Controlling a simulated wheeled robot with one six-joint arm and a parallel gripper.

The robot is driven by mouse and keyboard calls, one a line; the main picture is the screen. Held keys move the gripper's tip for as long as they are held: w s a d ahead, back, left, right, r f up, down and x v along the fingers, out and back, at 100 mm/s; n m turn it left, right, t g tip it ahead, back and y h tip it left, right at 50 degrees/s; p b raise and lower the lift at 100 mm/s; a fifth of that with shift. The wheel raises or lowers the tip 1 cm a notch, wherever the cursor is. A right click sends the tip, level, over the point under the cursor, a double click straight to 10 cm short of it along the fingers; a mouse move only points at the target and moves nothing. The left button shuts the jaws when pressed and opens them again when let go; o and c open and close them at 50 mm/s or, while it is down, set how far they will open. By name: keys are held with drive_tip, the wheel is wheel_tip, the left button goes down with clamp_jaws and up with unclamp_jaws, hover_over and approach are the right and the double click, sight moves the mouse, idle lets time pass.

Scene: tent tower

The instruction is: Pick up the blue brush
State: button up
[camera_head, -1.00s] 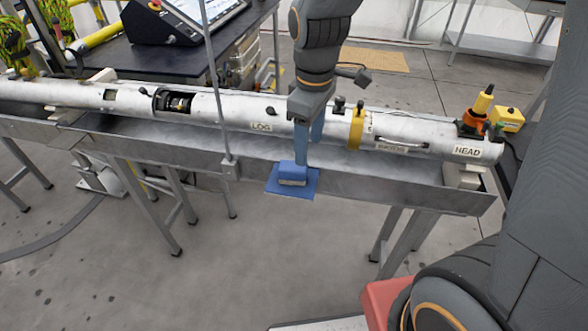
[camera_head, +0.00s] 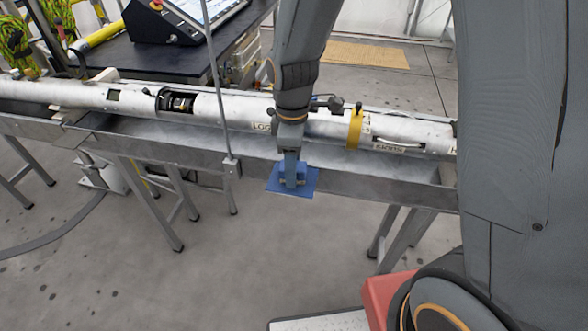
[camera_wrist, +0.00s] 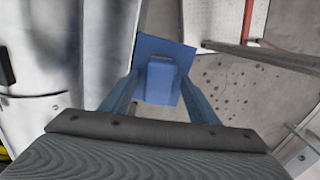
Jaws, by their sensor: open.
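The blue brush (camera_wrist: 161,78) is a small blue block with a pale strip along one side. It rests on a flat blue square plate (camera_wrist: 178,51) at the front edge of the metal trough. In the head view, the brush (camera_head: 301,180) is partly hidden behind my fingers, and the plate (camera_head: 277,186) shows around it. My gripper (camera_head: 291,182) is open and points down at the brush. In the wrist view, the blue fingers of my gripper (camera_wrist: 160,82) stand to either side of the brush, with visible gaps. I cannot tell exactly how low the fingertips are.
A long white tube (camera_head: 225,108) lies along the trough (camera_head: 180,140) just behind my gripper, with a yellow band (camera_head: 355,127) at right. A thin upright pole (camera_head: 217,80) stands left of my gripper.

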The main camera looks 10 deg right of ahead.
drive_tip(key=shift+f, duration=0.2)
drive_tip(key=c, duration=1.1)
drive_tip(key=shift+r, duration=0.1)
drive_tip(key=shift+c, duration=0.2)
wheel_tip(320, 180, up, 10)
drive_tip(key=shift+b, duration=1)
drive_tip(key=o, duration=0.5)
drive_tip(key=c, duration=0.4)
drive_tip(key=shift+d, duration=0.1)
